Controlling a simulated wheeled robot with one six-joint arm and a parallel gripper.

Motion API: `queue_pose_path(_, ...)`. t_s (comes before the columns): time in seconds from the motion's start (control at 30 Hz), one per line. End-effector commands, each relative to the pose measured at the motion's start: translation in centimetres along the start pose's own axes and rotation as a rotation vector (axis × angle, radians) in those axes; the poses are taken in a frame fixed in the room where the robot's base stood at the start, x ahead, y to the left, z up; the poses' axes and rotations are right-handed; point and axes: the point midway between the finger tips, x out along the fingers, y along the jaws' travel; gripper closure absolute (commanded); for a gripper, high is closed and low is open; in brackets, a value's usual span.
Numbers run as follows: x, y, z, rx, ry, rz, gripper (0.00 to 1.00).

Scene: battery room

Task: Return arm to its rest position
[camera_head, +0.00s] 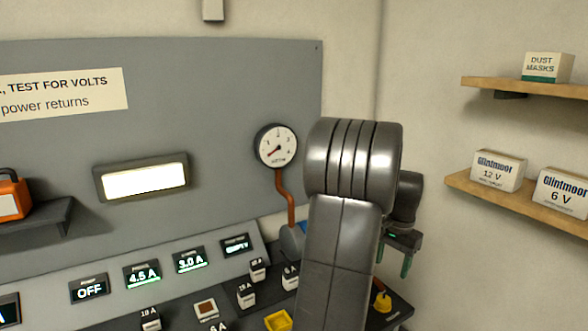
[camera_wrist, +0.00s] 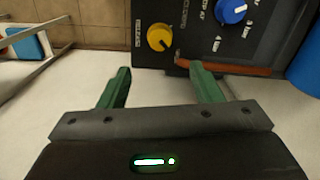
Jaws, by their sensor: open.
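My gripper (camera_wrist: 160,82) shows in the wrist view with its two green fingers spread apart and nothing between them. It hangs over pale floor near the edge of a dark console (camera_wrist: 262,35). In the head view my gripper (camera_head: 392,256) is at the right, partly hidden behind my grey arm, with its green fingers pointing down. My arm (camera_head: 340,250) rises through the middle right of the head view, bent at the top, and hides part of the console.
The console carries a yellow knob (camera_wrist: 159,38), a blue knob (camera_wrist: 231,11) and a copper-coloured bar (camera_wrist: 225,67). A gauge (camera_head: 277,146) is on the grey wall panel (camera_head: 220,90). Shelves with boxes (camera_head: 498,171) are at the right. Bare wall lies between arm and shelves.

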Motion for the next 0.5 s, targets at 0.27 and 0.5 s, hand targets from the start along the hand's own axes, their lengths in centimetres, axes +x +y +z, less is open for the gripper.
queue_pose_path(0.27,2.1,0.1,0.1,0.000,-0.005,0.003,0.41)
queue_pose_path(0.5,6.9,0.1,0.1,0.000,-0.005,0.003,0.41)
